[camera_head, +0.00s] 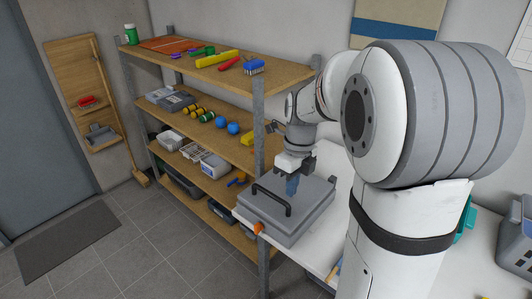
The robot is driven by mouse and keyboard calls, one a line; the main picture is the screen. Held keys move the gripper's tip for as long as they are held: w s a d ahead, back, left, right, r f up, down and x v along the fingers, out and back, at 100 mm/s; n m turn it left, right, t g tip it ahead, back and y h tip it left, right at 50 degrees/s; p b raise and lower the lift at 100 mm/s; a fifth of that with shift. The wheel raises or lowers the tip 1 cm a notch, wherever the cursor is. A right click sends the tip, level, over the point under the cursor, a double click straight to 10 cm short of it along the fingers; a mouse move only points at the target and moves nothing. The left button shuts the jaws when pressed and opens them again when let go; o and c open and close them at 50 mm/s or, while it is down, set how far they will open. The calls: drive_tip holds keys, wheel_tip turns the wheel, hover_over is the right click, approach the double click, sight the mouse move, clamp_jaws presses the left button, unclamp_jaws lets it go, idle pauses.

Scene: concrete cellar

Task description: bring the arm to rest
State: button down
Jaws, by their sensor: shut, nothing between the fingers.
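My arm rises on the right of the head view and reaches back toward the shelves. My gripper (291,192) points down over a grey case (300,222) on the white table. Its blue-grey fingers are shut, with nothing seen between them. They are close to the top of the case, behind its black handle (270,198); I cannot tell whether they touch it.
A shelf rack (257,75) with tools, balls and boxes stands close behind and left of the gripper. The white table (318,240) has a blue-grey crate (516,235) at far right. The tiled floor (150,235) is clear at left, beside a dark mat (68,243).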

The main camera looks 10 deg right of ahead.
drive_tip(key=s+a+r+n+t, duration=0.2)
drive_tip(key=s+n, duration=0.6)
drive_tip(key=n, duration=0.6)
drive_tip(key=s+a+r+n+t+h, duration=0.1)
drive_tip(key=s+n, duration=0.6)
drive_tip(key=n, duration=0.8)
drive_tip(key=shift+s+a+r+t, duration=0.4)
drive_tip(key=shift+a+t, duration=0.1)
drive_tip(key=shift+a, duration=0.05)
